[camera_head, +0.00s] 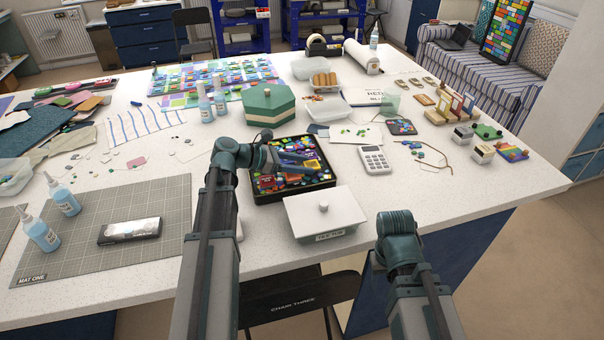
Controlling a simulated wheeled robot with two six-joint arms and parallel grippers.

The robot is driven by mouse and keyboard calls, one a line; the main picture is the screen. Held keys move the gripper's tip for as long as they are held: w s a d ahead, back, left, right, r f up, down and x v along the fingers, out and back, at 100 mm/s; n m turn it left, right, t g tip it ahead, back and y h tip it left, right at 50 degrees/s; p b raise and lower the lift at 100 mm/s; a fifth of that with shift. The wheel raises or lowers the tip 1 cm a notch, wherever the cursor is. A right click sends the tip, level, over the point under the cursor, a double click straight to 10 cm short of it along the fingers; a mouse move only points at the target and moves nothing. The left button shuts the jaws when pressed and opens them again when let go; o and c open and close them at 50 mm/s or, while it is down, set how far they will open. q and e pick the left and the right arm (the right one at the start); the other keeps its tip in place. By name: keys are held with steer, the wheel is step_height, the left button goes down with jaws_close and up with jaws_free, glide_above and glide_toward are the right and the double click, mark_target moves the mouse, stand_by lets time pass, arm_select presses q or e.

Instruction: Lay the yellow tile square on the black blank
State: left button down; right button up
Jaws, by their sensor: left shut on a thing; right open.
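My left gripper (304,163) is shut, low over a black tray (262,200) full of bright glass pieces. A small yellow tile (313,164) shows at its fingertips and appears to be held there. The fingers cover part of it, and I cannot tell whether it touches the pieces below. I cannot pick out the black blank for certain among the dark shapes in and around the tray. My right arm reaches in at the lower right, by the table's front edge. Its gripper is hidden behind the arm's teal joint.
A white lidded box (320,214) stands close in front of the tray. A green hexagonal box (268,108) stands behind it. A calculator (375,159) lies to the right. A cutting mat (85,240) with bottles (62,196) is at the left. The table's right front is clear.

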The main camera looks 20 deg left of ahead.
arm_select(q)
steer(key=shift+f, duration=0.7)
arm_select(e)
steer(key=shift+f, duration=0.65)
arm_select(q)
steer(key=shift+f+b, duration=0.2)
steer(key=shift+b, duration=0.2)
steer(key=c, duration=0.5)
jaws_free()
steer(key=shift+c, duration=0.2)
arm_select(e)
steer(key=shift+f, duration=0.15)
arm_select(q)
steer(key=shift+r, duration=0.15)
steer(key=shift+a+r+p, duration=0.1)
steer(key=shift+r+p, duration=0.15)
steer(key=shift+p, duration=0.15)
steer(key=p+v, duration=0.4)
steer(key=v, duration=0.6)
steer(key=shift+s+a+r, duration=0.1)
steer(key=shift+s+a, duration=0.05)
steer(key=shift+o, duration=0.3)
steer(key=shift+s+a+r, duration=0.15)
steer(key=shift+s+a, duration=0.2)
steer(key=shift+a, duration=0.1)
arm_select(e)
steer(key=shift+r, duration=2.5)
